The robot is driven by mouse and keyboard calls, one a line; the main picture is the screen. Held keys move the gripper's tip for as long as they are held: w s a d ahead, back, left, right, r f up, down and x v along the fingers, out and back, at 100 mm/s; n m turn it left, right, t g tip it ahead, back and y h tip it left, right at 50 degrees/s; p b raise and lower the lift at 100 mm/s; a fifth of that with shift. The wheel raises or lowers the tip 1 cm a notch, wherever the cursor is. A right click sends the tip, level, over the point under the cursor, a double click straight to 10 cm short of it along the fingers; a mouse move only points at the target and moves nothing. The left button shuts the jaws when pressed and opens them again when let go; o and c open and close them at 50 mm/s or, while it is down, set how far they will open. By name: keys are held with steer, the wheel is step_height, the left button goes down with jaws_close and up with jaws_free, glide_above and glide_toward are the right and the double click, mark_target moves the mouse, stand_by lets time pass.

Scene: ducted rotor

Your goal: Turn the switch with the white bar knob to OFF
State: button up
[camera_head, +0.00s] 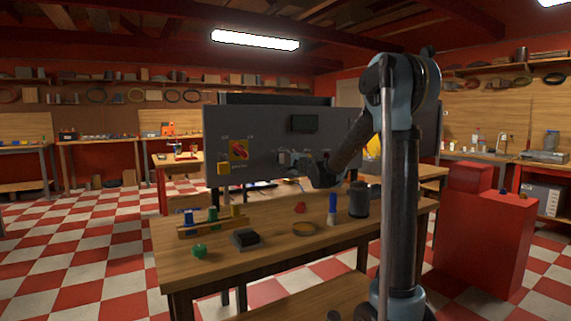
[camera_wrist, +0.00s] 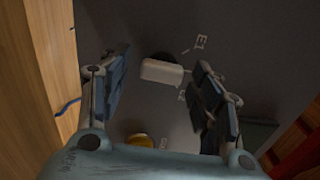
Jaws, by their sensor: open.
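The white bar knob (camera_wrist: 162,71) shows in the wrist view on a dark round base on the grey panel (camera_wrist: 190,20). Its bar lies roughly crosswise in that picture. Small white markings stand beside it, too blurred and tilted to read surely. My gripper (camera_wrist: 162,88) is open, with one finger on each side of the knob. The left finger is clearly apart from it; the right finger is close to its right end, and I cannot tell if they touch. In the head view my gripper (camera_head: 296,160) is at the panel's front face and mostly hides the knob.
The panel carries a red switch on a yellow plate (camera_head: 239,150) at left and a dark display (camera_head: 305,123) above. Below is a wooden table (camera_head: 270,257) with coloured pegs, a black box (camera_head: 245,239), a blue-topped bottle (camera_head: 332,208) and a dark cylinder (camera_head: 359,200).

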steer(key=shift+c, duration=0.5)
steer(key=c, duration=1)
steer(key=shift+o, duration=0.2)
steer(key=shift+s+n, duration=0.1)
steer(key=shift+n, duration=0.2)
steer(key=o, duration=1.1)
steer(key=shift+c, duration=0.2)
steer(key=shift+d, duration=0.1)
steer(key=v, duration=1.1)
steer(key=shift+s+d, duration=0.25)
